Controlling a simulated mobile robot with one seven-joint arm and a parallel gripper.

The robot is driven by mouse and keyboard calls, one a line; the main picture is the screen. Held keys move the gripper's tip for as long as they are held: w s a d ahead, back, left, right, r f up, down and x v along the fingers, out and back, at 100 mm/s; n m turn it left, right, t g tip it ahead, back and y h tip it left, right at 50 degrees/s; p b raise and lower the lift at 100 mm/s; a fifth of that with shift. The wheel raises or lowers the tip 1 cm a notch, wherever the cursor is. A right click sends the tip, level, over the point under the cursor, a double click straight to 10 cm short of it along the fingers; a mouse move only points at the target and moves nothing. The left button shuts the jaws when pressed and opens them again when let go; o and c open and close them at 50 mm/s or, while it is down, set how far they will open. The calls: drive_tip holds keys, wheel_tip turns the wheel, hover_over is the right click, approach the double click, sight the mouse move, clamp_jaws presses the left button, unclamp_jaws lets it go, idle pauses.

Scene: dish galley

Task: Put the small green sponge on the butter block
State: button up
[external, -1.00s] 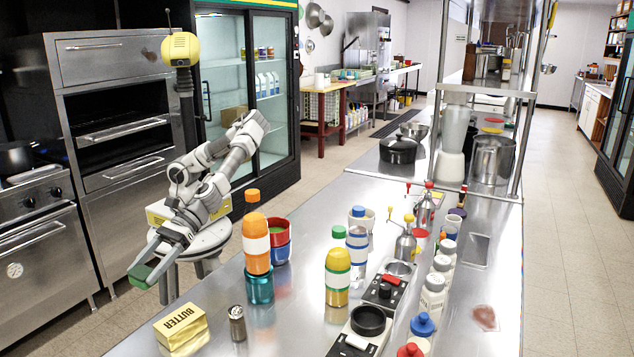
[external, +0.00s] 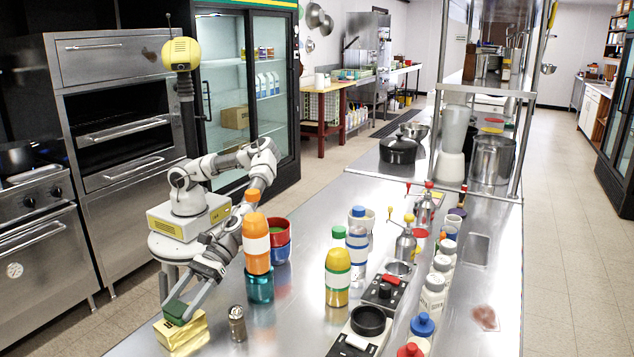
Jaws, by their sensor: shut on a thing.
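The small green sponge (external: 175,312) is between the fingers of my gripper (external: 178,303), which is shut on it. The yellow butter block (external: 181,338) lies on the steel counter at the front left. The sponge is right over the top of the butter block and covers part of its upper face. It looks to be touching or nearly touching the block; I cannot tell which.
A small metal shaker (external: 237,324) stands just right of the butter block. An orange bottle (external: 256,243) above a teal cup (external: 260,287) and a red and blue cup (external: 279,241) stand close beside my arm. A yellow bottle (external: 337,279) stands further right.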

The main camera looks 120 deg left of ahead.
drive_tip(key=shift+f, duration=0.2)
drive_tip(key=o, duration=1.3)
drive_tip(key=shift+r, duration=0.15)
